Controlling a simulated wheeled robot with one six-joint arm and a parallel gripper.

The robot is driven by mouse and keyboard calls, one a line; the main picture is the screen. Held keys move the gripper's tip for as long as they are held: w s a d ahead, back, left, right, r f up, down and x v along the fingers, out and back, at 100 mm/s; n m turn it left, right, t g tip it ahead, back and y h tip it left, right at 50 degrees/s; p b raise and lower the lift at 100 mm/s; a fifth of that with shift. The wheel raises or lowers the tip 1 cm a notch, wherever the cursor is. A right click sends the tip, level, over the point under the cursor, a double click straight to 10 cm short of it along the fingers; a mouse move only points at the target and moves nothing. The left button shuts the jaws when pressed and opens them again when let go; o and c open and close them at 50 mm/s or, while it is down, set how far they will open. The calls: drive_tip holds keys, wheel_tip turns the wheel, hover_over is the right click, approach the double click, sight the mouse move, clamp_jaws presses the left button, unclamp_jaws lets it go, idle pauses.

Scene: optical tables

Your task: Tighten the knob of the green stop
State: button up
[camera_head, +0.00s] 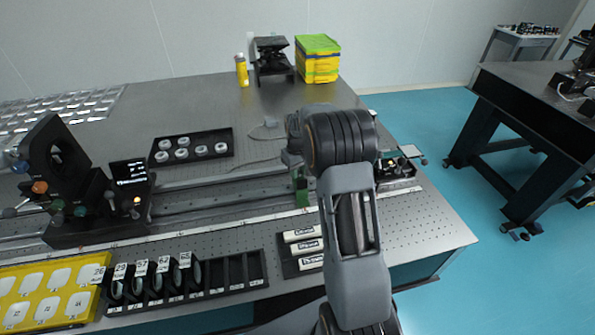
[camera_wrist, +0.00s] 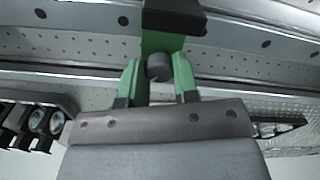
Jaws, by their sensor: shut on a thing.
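The green stop (camera_head: 301,192) sits on the rail on the optical table, just left of my arm. In the wrist view the green stop (camera_wrist: 160,42) is at the top middle, with a dark part above it. Its round dark knob (camera_wrist: 159,67) faces the camera between the two fingertips. My gripper (camera_wrist: 159,78) is shut on the knob, one finger on each side. The contact faces are hard to make out. In the head view my arm hides the gripper and the knob.
A black rack of round optics (camera_head: 222,285) and a tray of white labelled blocks (camera_head: 288,268) lie in front of the rail. A dark optical mount (camera_head: 60,165) stands at left. A tray of white discs (camera_head: 192,135) lies behind. A small device (camera_head: 398,172) is right of my arm.

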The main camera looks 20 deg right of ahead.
drive_tip(key=n, duration=0.3)
drive_tip(key=shift+n, duration=0.4)
drive_tip(key=shift+r+n, duration=0.1)
drive_tip(key=shift+n, duration=1.7)
drive_tip(key=shift+w, duration=0.1)
drive_tip(key=o, duration=0.9)
drive_tip(key=shift+o, duration=0.2)
wheel_tip(320, 180, up, 14)
